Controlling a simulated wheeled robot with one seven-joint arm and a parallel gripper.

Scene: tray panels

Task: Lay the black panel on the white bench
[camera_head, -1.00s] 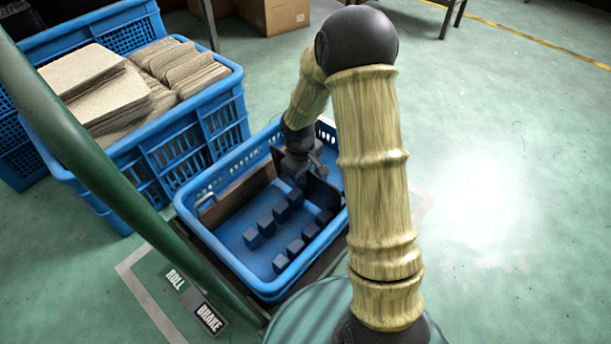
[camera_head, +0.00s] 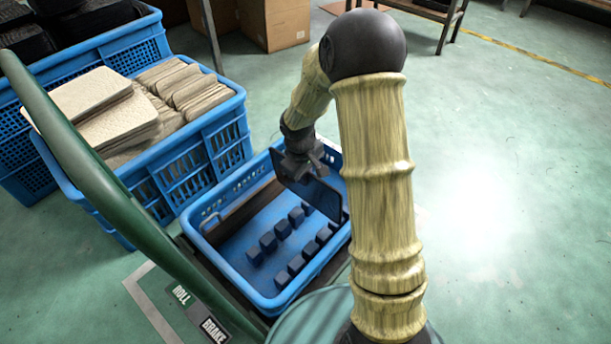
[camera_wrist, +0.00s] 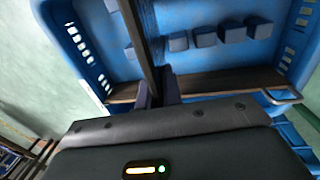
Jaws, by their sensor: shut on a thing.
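The black panel (camera_head: 322,197) is a thin dark plate standing roughly upright at the far right end of the blue crate. My gripper (camera_head: 306,168) is shut on its upper edge. In the wrist view the panel (camera_wrist: 138,38) shows nearly edge-on as a dark bar, between the fingers of my gripper (camera_wrist: 157,90). Its lower part is still within the outline of the crate; I cannot tell how far it clears the floor or the blocks. I see no white bench in these views.
The blue crate (camera_head: 257,297) has several blue blocks (camera_head: 268,241) on its floor and a brown strip along one side. A larger blue crate (camera_head: 221,138) of beige pads stands left. A green rail (camera_head: 100,170) crosses the left. Open floor (camera_head: 500,240) lies right.

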